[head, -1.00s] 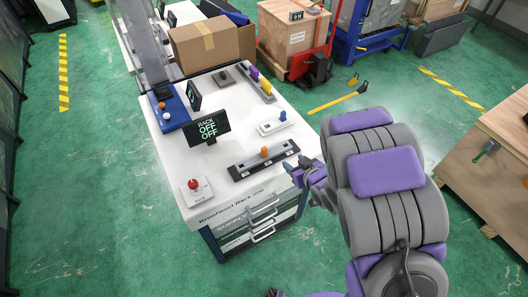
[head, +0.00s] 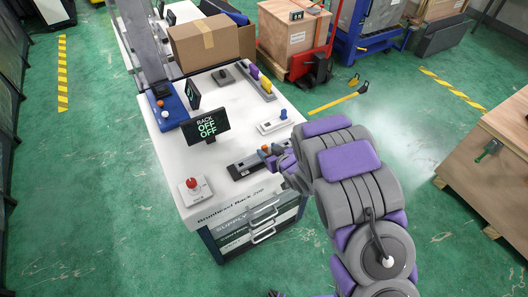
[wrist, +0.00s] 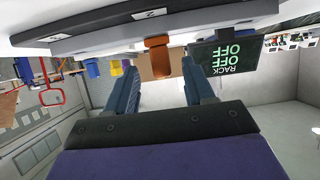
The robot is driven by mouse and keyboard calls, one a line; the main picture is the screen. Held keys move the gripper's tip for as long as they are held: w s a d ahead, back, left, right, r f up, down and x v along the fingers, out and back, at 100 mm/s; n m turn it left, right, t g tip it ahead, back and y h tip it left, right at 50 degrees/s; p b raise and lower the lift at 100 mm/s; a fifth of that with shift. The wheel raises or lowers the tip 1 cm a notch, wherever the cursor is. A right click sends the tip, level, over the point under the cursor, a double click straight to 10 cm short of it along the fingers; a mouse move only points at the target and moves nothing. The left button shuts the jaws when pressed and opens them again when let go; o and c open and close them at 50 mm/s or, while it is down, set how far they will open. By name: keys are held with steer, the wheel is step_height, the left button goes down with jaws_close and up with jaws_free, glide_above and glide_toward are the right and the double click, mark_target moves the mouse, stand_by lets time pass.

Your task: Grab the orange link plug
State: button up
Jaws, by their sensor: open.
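The orange link plug (head: 265,148) stands upright in a dark slotted rail (head: 243,167) on the white bench top. My gripper (head: 274,158) is at the right end of that rail, close beside the plug and partly covering the rail. In the wrist view, which is upside down, the orange link plug (wrist: 158,58) is between the tips of the two blue-grey fingers of my gripper (wrist: 160,70). The fingers are open, with a visible gap on each side of the plug. Contact cannot be seen.
A black display (head: 207,122) reading RACK OFF OFF stands left of the rail. A red button (head: 193,183) is at the front left corner. A blue plug (head: 283,114) sits behind the rail, with purple and yellow plugs (head: 265,86) farther back. A cardboard box stands at the back.

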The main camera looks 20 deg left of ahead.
mark_target(266, 150)
steer(key=x, duration=0.2)
steer(key=b+x, duration=0.1)
steer(key=x, duration=0.1)
steer(key=shift+w+a+f, duration=0.1)
steer(key=shift+a+f, duration=0.1)
steer(key=shift+f, duration=0.2)
steer(key=shift+w+a+f, duration=0.1)
steer(key=shift+w+a, duration=0.15)
steer(key=shift+a, duration=0.05)
steer(key=shift+c, duration=0.2)
jaws_close()
